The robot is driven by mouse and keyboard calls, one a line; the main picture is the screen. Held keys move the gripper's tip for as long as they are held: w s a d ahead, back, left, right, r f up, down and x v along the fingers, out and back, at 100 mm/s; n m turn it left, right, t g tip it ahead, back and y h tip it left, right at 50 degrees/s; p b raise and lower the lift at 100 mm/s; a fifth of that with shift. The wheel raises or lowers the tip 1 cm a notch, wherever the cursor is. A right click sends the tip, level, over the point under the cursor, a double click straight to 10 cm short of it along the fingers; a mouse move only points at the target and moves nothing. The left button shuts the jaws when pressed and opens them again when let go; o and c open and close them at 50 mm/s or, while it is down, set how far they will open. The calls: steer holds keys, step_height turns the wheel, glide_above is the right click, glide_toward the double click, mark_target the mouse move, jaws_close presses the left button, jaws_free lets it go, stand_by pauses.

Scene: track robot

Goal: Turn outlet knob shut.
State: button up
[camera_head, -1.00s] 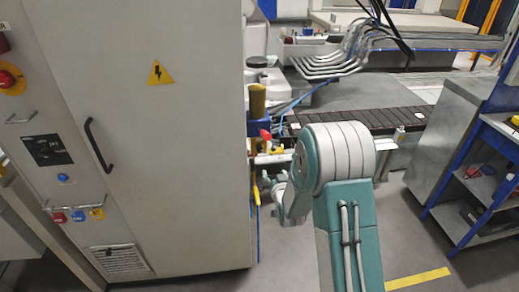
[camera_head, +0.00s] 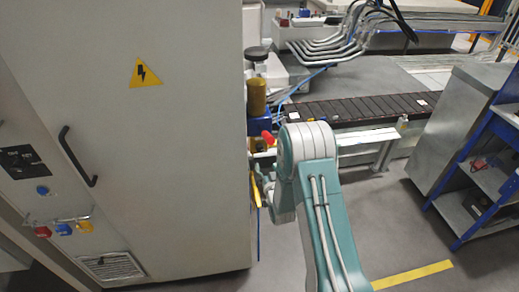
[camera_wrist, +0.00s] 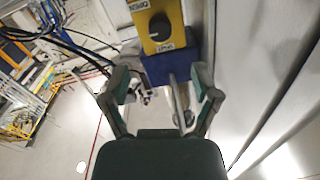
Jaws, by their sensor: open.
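In the wrist view a yellow housing (camera_wrist: 153,45) carries a round black knob (camera_wrist: 160,26) at the top of the picture. Labels sit on both sides of the knob, one reading like "OPEN", the other hard to read. A blue block (camera_wrist: 172,67) is just below the housing in the picture. My gripper (camera_wrist: 162,82) is open, its fingers spread left and right below the knob and apart from it. Nothing is held between them. In the head view my arm hides the gripper. I cannot tell the knob there.
A large grey cabinet (camera_head: 150,160) fills the left of the head view, close beside my arm. A yellow cylinder (camera_head: 257,96) and a red part (camera_head: 268,137) stand out at its right edge. A steel-topped bench (camera_head: 455,130) stands right. Floor between is clear.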

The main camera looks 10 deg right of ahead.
mark_target(260, 150)
steer(key=w, duration=0.9)
steer(key=shift+a, duration=0.2)
jaws_close()
